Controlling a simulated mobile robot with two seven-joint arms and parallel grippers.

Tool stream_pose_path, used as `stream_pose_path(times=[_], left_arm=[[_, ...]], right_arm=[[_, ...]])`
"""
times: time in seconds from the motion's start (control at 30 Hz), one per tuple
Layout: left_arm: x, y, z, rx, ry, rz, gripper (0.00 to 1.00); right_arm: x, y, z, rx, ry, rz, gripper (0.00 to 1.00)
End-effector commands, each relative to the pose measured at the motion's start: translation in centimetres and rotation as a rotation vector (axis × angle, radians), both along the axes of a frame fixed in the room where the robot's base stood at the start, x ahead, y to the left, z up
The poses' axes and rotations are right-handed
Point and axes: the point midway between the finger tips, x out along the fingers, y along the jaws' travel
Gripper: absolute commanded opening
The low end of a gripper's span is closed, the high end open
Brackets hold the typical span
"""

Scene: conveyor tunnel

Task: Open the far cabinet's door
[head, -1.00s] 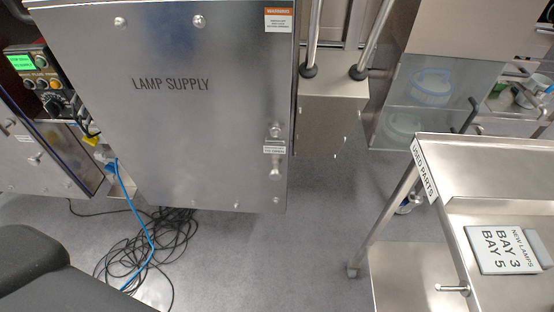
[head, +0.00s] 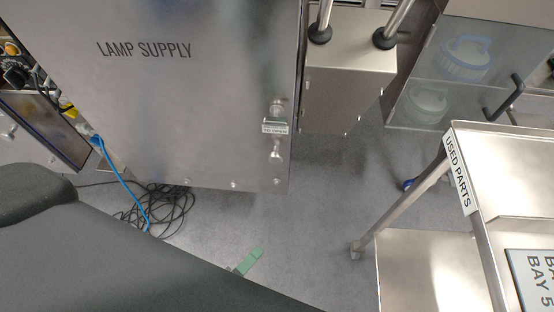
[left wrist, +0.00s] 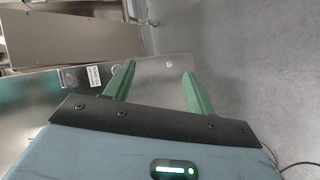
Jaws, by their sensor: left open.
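The far cabinet stands at the upper right of the head view, with a see-through door (head: 415,101) and a dark bar handle (head: 504,97). The door looks shut. Round blue and white items show behind it. My left arm crosses the lower left of the head view. A green finger of my left gripper (head: 248,262) shows low over the floor, left of and well away from the handle. In the left wrist view both green fingers of the left gripper (left wrist: 158,72) are spread and empty. My right gripper is not in view.
A steel LAMP SUPPLY box (head: 180,100) fills the upper left, with a latch at its lower right. A steel cart (head: 520,160) labelled USED PARTS stands at the right, below the far cabinet. Cables (head: 165,208) lie on the floor. Open floor lies between box and cart.

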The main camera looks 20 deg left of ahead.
Motion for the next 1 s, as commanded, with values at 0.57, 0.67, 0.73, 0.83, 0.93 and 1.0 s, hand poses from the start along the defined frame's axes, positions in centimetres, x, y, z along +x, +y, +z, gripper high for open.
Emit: stream_pose_path(times=[0.57, 0.67, 0.73, 0.83, 0.93, 1.0], left_arm=[[16.9, 0.9, 4.4, -1.962, -0.220, 0.674, 0.55], [17.3, 1.0, 4.4, -2.041, -0.222, 0.694, 0.55], [17.4, 1.0, 4.4, -2.064, -0.222, 0.701, 0.55], [17.4, 1.0, 4.4, -2.068, -0.223, 0.702, 0.55], [17.8, 1.1, 4.5, -2.066, -0.223, 0.700, 0.55], [18.4, 1.3, 4.5, -2.065, -0.225, 0.697, 0.55]], right_arm=[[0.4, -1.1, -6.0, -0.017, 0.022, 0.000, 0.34], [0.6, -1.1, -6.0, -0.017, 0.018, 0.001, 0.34], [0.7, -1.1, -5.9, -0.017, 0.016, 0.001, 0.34], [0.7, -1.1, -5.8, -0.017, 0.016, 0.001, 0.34], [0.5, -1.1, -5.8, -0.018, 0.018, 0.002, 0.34], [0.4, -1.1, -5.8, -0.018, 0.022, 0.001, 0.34]])
